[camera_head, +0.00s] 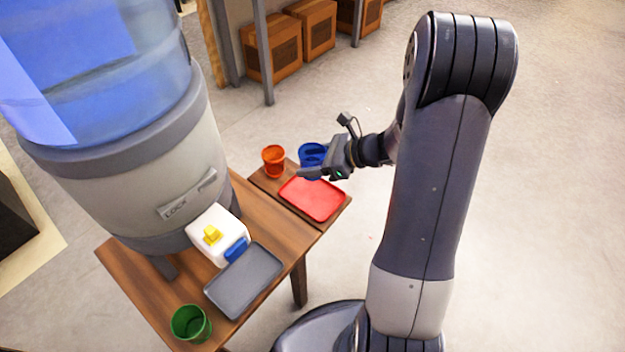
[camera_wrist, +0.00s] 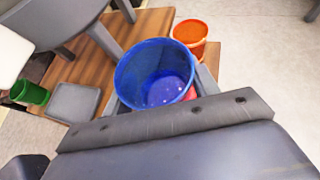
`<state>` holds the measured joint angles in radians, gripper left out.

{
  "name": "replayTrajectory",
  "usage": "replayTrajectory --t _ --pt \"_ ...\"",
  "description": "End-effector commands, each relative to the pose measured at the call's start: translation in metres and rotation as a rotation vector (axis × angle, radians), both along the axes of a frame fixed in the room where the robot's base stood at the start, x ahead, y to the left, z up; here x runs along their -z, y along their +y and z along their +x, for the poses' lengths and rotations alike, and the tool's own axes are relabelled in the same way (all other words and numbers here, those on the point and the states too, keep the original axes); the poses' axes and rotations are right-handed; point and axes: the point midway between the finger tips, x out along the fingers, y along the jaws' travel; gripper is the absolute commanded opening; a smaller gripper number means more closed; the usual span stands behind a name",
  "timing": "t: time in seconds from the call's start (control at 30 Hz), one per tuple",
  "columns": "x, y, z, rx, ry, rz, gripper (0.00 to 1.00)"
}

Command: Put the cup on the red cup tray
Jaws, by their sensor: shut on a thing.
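A blue cup (camera_head: 309,150) is held in my gripper (camera_head: 322,174), with its open top facing up. In the wrist view the blue cup (camera_wrist: 150,80) sits between the fingers and looks empty. The red tray (camera_head: 312,198) lies on the small wooden table, just below and in front of the gripper in the head view. In the wrist view only a bit of red (camera_wrist: 190,94) shows beside the blue cup. The head view does not show clearly how high the cup is above the table.
An orange cup (camera_head: 273,161) stands close to the left of the blue cup. A green cup (camera_head: 190,324), a grey tray (camera_head: 243,280) and a white dispenser block (camera_head: 218,236) are on the nearer table. A large water cooler (camera_head: 120,160) stands at the left.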

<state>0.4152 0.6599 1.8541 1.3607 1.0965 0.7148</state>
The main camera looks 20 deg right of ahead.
Motion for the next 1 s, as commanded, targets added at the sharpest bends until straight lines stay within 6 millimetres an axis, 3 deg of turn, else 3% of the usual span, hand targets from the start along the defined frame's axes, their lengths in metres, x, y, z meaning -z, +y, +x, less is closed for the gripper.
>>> replayTrajectory --t 0.03,0.2,0.47,0.63,1.0 --pt "0.013 0.0 0.0 0.001 0.005 0.003 0.28" --pt "0.044 0.0 0.0 0.0 0.004 0.002 0.28" --pt "0.063 0.0 0.0 0.0 0.002 0.001 0.28" --pt "0.088 0.0 0.0 0.001 0.003 0.001 0.28" --pt "0.094 0.0 0.0 0.0 0.0 0.0 0.28"
